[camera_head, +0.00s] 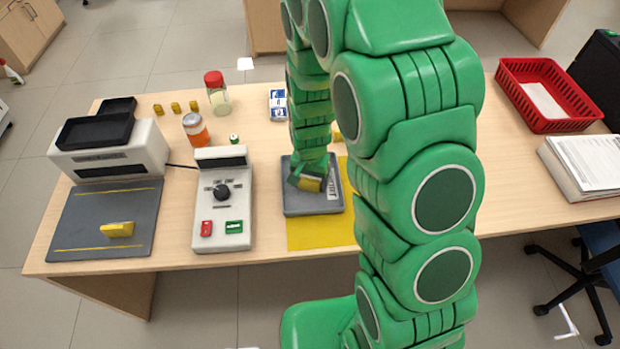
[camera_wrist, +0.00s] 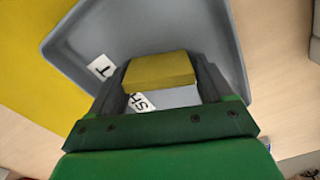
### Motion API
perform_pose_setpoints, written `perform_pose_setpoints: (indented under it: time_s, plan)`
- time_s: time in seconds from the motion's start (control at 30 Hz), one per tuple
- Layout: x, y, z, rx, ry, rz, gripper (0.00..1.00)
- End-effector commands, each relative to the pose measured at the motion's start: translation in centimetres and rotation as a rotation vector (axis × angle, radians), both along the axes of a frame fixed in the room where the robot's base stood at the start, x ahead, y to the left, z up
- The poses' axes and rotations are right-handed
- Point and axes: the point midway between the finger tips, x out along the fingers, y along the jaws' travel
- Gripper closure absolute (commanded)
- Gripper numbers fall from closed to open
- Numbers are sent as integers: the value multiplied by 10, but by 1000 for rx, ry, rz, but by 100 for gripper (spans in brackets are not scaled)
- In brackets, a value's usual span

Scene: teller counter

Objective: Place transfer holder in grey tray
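The grey tray (camera_head: 291,207) lies on the counter, partly over a yellow mat; its floor and rim (camera_wrist: 225,30) fill much of the wrist view. My gripper (camera_head: 311,178) reaches down over the tray. In the wrist view my gripper (camera_wrist: 160,80) has a yellow block (camera_wrist: 160,68) filling the gap between its dark fingers, seemingly gripped; I take this block to be the transfer holder. It also shows in the head view (camera_head: 309,185), within the tray's outline. Whether its underside touches the tray floor is hidden. Parts of a white label (camera_wrist: 101,67) show on the tray floor.
A white device with a knob (camera_head: 222,205) stands left of the tray. A dark mat (camera_head: 80,220) with another yellow block (camera_head: 117,229) lies farther left. Jars (camera_head: 217,95) stand behind. A red basket (camera_head: 545,90) and papers (camera_head: 585,165) lie at right, beyond my arm.

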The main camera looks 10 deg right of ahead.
Motion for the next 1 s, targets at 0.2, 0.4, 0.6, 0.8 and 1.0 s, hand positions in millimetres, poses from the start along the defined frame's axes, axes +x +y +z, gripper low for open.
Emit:
perform_pose_setpoints:
  time_s: [0.2, 0.4, 0.6, 0.8, 1.0]
  plan:
    - [0, 0, 0, 0, 0, 0, 3]
    - [0, 0, 1, 0, 0, 0, 3]
    - [0, 0, 13, 0, -1, 0, 3]
    - [1, 0, 36, 1, -5, -1, 3]
    - [1, 0, 62, 1, -4, 0, 3]
